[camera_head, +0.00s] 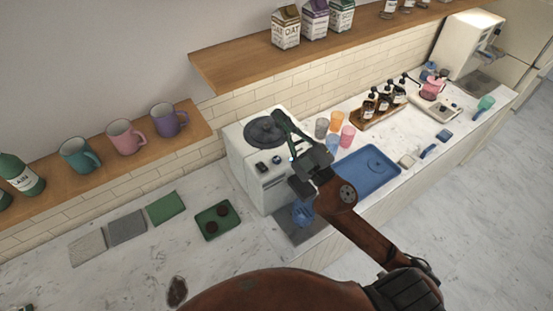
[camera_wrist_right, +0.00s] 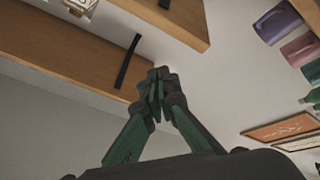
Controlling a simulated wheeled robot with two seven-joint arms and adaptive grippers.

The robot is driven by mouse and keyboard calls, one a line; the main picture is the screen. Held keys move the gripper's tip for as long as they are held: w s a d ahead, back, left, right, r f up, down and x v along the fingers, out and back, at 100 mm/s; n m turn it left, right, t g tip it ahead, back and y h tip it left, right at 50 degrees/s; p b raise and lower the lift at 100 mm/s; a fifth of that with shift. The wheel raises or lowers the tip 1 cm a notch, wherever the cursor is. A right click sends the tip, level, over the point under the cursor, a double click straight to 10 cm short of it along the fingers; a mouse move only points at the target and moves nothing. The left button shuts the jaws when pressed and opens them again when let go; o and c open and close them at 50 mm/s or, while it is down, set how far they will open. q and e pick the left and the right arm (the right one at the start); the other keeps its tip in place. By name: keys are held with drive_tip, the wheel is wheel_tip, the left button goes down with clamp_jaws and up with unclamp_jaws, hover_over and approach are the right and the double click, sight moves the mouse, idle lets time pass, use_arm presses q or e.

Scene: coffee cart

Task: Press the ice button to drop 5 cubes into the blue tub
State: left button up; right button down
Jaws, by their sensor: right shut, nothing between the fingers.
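A white machine (camera_head: 255,145) with a dark round top stands on the counter, with small dark buttons or knobs (camera_head: 262,167) on its upper front edge. Which of these is the ice button, I cannot tell. A blue container (camera_head: 303,213), which looks like the tub, sits low at the machine's front, partly covered by my arm. Its contents cannot be made out. My right gripper (camera_head: 280,117) is shut and empty, its fingers over the machine's top. The wrist view shows its closed fingertips (camera_wrist_right: 157,76) against wall and shelves. My left gripper is not in view.
A blue tray (camera_head: 368,172) lies right of my right arm, with several coloured cups (camera_head: 337,121) behind it. A wooden shelf (camera_head: 235,68) with cartons overhangs behind the machine. Mugs (camera_head: 125,138) stand on a lower shelf at left. A green tray (camera_head: 219,207) lies on the front counter.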

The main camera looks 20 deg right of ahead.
drive_tip(key=s+a+r+n+g+y, duration=0.2)
drive_tip(key=a+n+g+y, duration=0.1)
drive_tip(key=a+n+y, duration=0.2)
drive_tip(key=s+a+r+n+g+y, duration=0.1)
drive_tip(key=a+r+n+g+y, duration=0.1)
drive_tip(key=a+n+y, duration=0.35)
drive_tip(key=s+a+f+n+g, duration=0.2)
drive_tip(key=a+f+n+g, duration=0.4)
drive_tip(key=a+n+g, duration=0.15)
drive_tip(key=w+d+f+n+g+h, duration=0.2)
drive_tip(key=w+d+f+h, duration=0.25)
drive_tip(key=f+h, duration=0.3)
drive_tip(key=w+d+m+h, duration=0.1)
drive_tip(key=w+d+h, duration=0.1)
drive_tip(key=d, duration=0.5)
drive_tip(key=w+d+f+m+t+h, duration=0.1)
drive_tip(key=w+d+m+h, duration=0.1)
drive_tip(key=d+h, duration=0.3)
drive_tip(key=d, duration=0.3)
drive_tip(key=shift+w, duration=0.4)
drive_tip(key=shift+f, duration=0.15)
